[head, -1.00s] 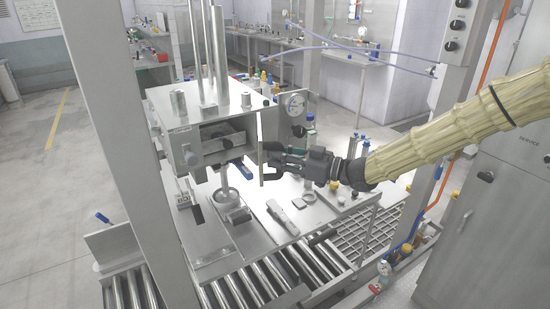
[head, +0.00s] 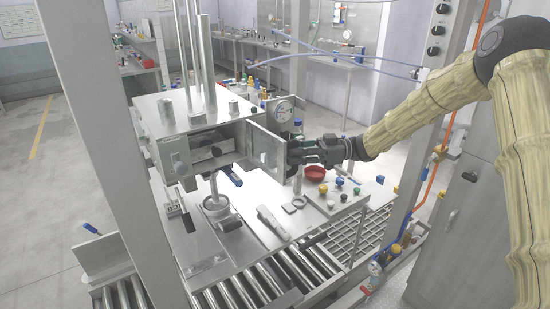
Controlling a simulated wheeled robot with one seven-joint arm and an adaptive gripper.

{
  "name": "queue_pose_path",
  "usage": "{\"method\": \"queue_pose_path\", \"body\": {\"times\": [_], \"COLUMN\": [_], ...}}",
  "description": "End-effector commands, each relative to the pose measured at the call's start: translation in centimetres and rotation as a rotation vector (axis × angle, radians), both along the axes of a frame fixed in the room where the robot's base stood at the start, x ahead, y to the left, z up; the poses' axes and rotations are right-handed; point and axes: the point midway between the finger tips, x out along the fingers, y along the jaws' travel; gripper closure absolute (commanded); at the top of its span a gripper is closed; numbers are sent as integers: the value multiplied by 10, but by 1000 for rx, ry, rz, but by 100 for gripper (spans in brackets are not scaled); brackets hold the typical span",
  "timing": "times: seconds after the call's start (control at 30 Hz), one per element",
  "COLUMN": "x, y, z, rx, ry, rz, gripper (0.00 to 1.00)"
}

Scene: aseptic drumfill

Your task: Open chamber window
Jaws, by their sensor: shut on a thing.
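The filling chamber (head: 205,122) is a metal box on posts above the steel worktable. Its window (head: 266,151), a framed pane hinged at the chamber's front right corner, stands swung outward, and the chamber's dark opening shows to its left. My gripper (head: 292,155) is at the window's outer right edge, shut on it. The exact grip of the fingers is partly hidden behind the frame edge.
A loose tool (head: 272,223) and a ring (head: 299,201) lie in front. Rollers (head: 265,285) run along the front.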

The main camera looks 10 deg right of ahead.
Motion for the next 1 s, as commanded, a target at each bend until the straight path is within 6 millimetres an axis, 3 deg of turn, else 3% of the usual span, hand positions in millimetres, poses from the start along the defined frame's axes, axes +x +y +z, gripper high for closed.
{"method": "queue_pose_path", "body": {"times": [0.27, 0.7, 0.73, 0.77, 1.0], "x": [7, 8, 8, 8, 7], "y": [-23, -25, -25, -25, -24], "z": [4, 5, 5, 5, 5], "rx": [4, 5, 5, 5, 5], "ry": [-2, -3, -3, -3, -4], "rz": [-23, -24, -24, -24, -23], "gripper": [100, 100, 78, 72, 72]}}
